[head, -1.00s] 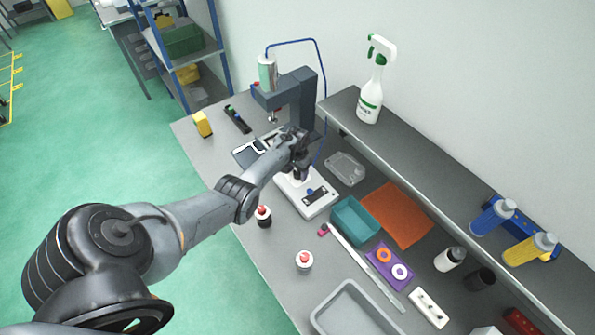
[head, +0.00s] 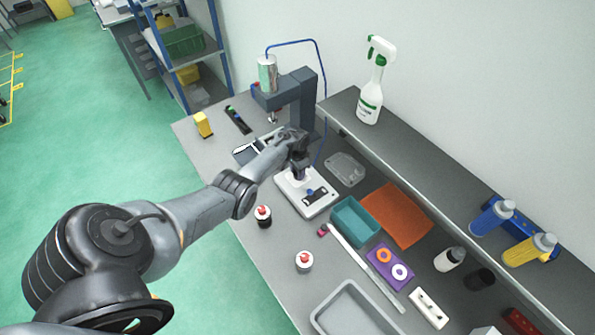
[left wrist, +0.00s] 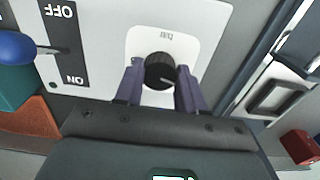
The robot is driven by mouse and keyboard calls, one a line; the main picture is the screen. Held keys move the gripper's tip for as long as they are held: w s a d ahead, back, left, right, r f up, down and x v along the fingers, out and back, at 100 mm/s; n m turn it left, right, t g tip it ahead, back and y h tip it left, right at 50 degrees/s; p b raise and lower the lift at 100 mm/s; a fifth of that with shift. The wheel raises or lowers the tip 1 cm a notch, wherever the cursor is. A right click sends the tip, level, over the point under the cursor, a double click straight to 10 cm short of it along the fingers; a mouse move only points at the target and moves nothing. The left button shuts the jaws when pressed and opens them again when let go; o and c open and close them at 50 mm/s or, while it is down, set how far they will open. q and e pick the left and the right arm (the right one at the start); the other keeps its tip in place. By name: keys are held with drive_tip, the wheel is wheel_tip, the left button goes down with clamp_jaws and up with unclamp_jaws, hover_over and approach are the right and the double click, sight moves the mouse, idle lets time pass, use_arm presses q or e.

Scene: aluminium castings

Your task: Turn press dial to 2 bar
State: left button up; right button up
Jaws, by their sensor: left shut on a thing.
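The black press dial (left wrist: 160,70) sits on a white plate of the white control box (left wrist: 100,22) in the left wrist view. Its pale pointer mark faces right in that view, and the lettering above it is too small to read surely. My left gripper (left wrist: 159,82) is shut on the dial, with one purple finger on each side. In the head view my left gripper (head: 300,174) is over the far end of the control box (head: 322,209) and hides the dial. The grey press (head: 297,98) stands behind it. My right gripper is not in view.
A blue-knobbed lever (left wrist: 15,47) with ON and OFF marks is beside the dial. The shelf (head: 410,155) runs along the wall.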

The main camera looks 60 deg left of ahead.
use_arm(q)
drive_tip(key=m, duration=0.4)
drive_tip(key=shift+m, duration=0.3)
drive_tip(key=m+b, duration=0.1)
drive_tip(key=m, duration=0.3)
drive_tip(key=shift+a, duration=0.1)
drive_tip(key=shift+m, duration=0.3)
drive_tip(key=o, duration=1.1)
drive_tip(key=shift+c, duration=0.2)
drive_tip(key=shift+r, duration=0.1)
wheel_tip(320, 180, up, 11)
drive_tip(key=p, duration=0.4)
drive_tip(key=shift+f, duration=0.2)
